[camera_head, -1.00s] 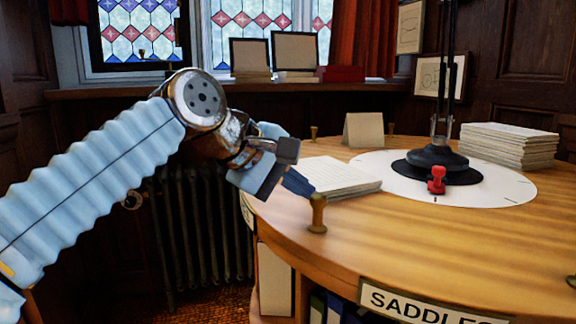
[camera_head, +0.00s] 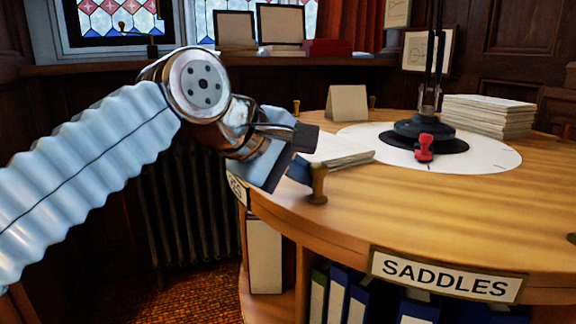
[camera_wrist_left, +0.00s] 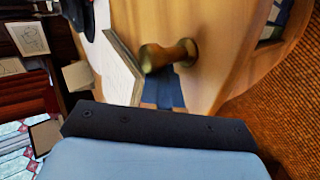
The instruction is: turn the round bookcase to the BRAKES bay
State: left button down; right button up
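The round bookcase (camera_head: 470,205) has a wooden top with brass pegs around its rim. Its SADDLES label (camera_head: 445,275) faces front, right of the picture's middle. Another label (camera_head: 237,188) sits on the left edge, turned away; only its last letters show, seemingly "ES". My left gripper (camera_head: 300,155) is at the near-left rim, just behind and left of a brass peg (camera_head: 317,183). In the left wrist view the peg (camera_wrist_left: 168,55) stands close beside the dark blue fingertips (camera_wrist_left: 165,90). Contact and finger opening are unclear. My right gripper is not in view.
On top are a paper stack (camera_head: 338,150), a blank card (camera_head: 347,103), a white disc (camera_head: 495,158) with a lamp base and red stamp (camera_head: 424,148), and a taller paper stack (camera_head: 488,115). A radiator (camera_head: 190,215) and window sill (camera_head: 130,68) stand behind my left arm.

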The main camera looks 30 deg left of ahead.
pick_arm(q)
jog(key=shift+s+d, duration=0.2)
jog(key=shift+d, duration=0.3)
jog(key=shift+s+d, duration=0.15)
jog(key=shift+d, duration=0.3)
jog(key=shift+n+y, duration=0.4)
jog(key=shift+s+d+p, duration=0.2)
jog(key=shift+d+p, duration=0.05)
jog(key=shift+d, duration=0.7)
jog(key=shift+s+d+p, duration=0.15)
jog(key=shift+d+p, duration=0.1)
jog(key=shift+d, duration=0.65)
jog(key=shift+s+d+p, duration=0.2)
jog(key=shift+d+p, duration=0.05)
jog(key=shift+d, duration=0.7)
jog(key=shift+d+r, duration=0.1)
jog(key=shift+d, duration=0.1)
jog(key=shift+n+y, duration=0.3)
jog(key=shift+n, duration=0.1)
jog(key=d, duration=0.2)
jog(key=d+p, duration=0.1)
jog(key=d, duration=0.1)
jog(key=shift+s+d, duration=0.2)
jog(key=shift+d, duration=0.55)
jog(key=shift+d, duration=0.1)
